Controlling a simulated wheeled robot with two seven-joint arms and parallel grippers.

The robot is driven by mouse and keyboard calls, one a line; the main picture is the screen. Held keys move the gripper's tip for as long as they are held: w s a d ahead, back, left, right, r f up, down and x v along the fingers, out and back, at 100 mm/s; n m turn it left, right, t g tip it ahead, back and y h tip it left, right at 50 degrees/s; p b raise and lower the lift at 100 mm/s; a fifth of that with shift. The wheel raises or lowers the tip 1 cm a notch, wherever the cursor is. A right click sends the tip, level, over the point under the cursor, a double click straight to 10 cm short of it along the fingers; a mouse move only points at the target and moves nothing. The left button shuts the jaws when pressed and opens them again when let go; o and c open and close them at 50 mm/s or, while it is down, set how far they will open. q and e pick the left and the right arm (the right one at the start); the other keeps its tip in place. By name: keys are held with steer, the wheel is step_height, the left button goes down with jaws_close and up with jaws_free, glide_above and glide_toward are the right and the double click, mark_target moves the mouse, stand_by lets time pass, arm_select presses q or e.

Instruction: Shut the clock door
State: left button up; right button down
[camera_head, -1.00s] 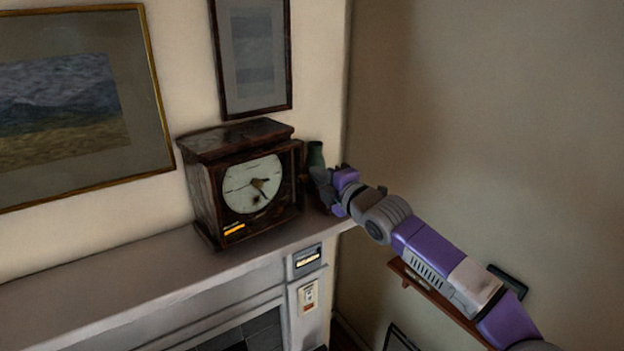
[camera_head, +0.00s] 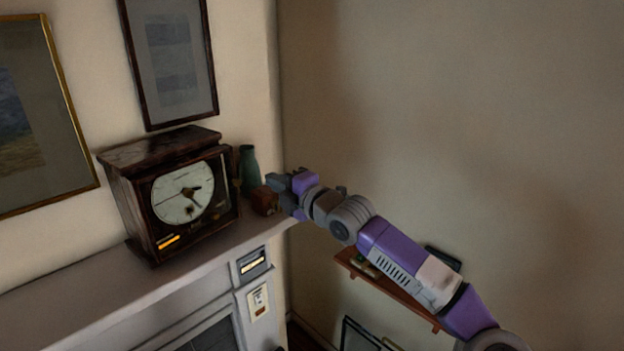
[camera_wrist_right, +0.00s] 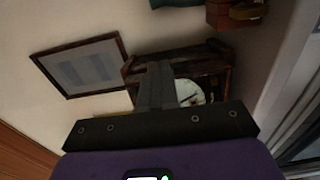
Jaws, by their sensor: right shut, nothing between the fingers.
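The dark wooden clock (camera_head: 130,205) stands on the mantel, with a white round dial (camera_head: 183,192) facing front. Its dark-framed clock door (camera_head: 231,182) shows along the right of the front; I cannot tell whether it is fully flush or slightly ajar. My right gripper (camera_head: 272,182) is right of the clock, apart from it, beside a reddish-brown object. In the right wrist view the fingers (camera_wrist_right: 155,85) are together and empty, with the clock (camera_wrist_right: 205,58) partly hidden behind them. My left gripper is out of view.
A green vase (camera_head: 249,170) and the reddish-brown object (camera_head: 263,200) stand on the mantel (camera_head: 90,300) between clock and gripper. Framed pictures (camera_head: 170,60) hang behind. A small wall shelf (camera_head: 395,290) lies below my right arm. The right wall is bare.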

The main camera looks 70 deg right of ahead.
steer(key=s+d+r+m+h+b, duration=0.1)
steer(key=s+d+r+m+h, duration=0.2)
steer(key=s, duration=0.4)
steer(key=s+d+r+h+b, duration=0.1)
steer(key=s+d+r+h, duration=0.25)
steer(key=s, duration=0.35)
steer(key=s+a+r+t+h, duration=0.1)
steer(key=a+r, duration=0.3)
steer(key=r, duration=0.1)
steer(key=w+a+n+t+y+b, duration=0.2)
steer(key=a+n+y, duration=0.2)
steer(key=a, duration=0.1)
steer(key=n+g+y, duration=0.1)
steer(key=g+y, duration=0.2)
steer(key=y, duration=0.3)
glide_toward(240, 183)
steer(key=x, duration=0.6)
steer(key=shift+w+f, duration=0.1)
steer(key=shift+w, duration=0.3)
steer(key=shift+w+d+p, duration=0.1)
steer(key=shift+p, duration=0.2)
